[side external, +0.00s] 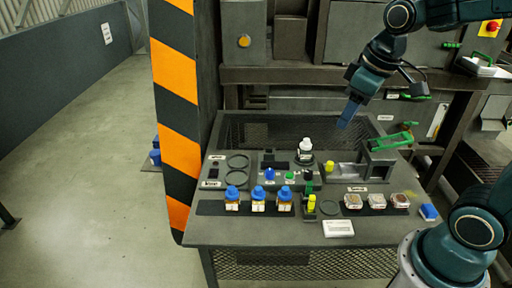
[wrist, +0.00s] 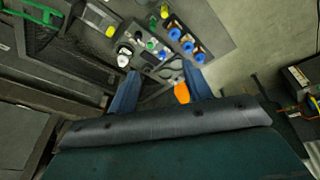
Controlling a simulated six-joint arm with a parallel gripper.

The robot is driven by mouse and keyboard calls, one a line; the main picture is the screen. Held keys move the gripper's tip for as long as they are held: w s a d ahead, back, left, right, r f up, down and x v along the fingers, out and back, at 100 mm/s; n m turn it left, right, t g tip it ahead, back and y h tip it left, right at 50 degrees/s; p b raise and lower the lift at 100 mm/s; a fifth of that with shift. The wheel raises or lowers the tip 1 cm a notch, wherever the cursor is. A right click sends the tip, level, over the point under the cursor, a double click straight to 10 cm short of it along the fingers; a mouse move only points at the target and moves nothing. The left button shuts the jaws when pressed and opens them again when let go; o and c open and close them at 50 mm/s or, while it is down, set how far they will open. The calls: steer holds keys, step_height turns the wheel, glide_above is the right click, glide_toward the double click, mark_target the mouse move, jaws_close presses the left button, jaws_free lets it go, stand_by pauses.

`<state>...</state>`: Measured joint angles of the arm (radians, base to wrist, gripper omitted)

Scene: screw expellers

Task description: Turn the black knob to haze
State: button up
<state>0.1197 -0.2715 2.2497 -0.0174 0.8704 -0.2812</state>
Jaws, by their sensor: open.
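My gripper (side external: 348,112) hangs above the back right of the workbench (side external: 240,234), well clear of the things on it. In the wrist view my gripper (wrist: 160,80) shows two blue fingers spread apart with nothing between them. A control panel (side external: 280,182) at the bench's middle carries a blue part (side external: 270,174) and a green part (side external: 290,176). A small black part (side external: 308,175) is at its right edge; I cannot tell for sure that it is the black knob. The haze marking is too small to read.
A green-handled fixture (side external: 390,142) is at the back right. A striped post (side external: 174,110) borders the left.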

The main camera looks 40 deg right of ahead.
steer(key=w+d+f+n+g, duration=0.2)
steer(key=w+d+f, duration=0.35)
steer(key=w, duration=0.25)
steer(key=n+g, duration=0.1)
steer(key=g, duration=0.1)
glide_above(309, 172)
step_height(309, 172, down, 11)
steer(key=shift+w+d+y, duration=0.15)
steer(key=shift+d+y, duration=0.15)
steer(key=shift+y, duration=0.1)
steer(key=shift+f, duration=0.1)
steer(key=shift+a+f, duration=0.15)
steer(key=shift+f, duration=3.25)
steer(key=shift+a+f, duration=0.15)
steer(key=shift+f, duration=3.25)
steer(key=c, duration=1)
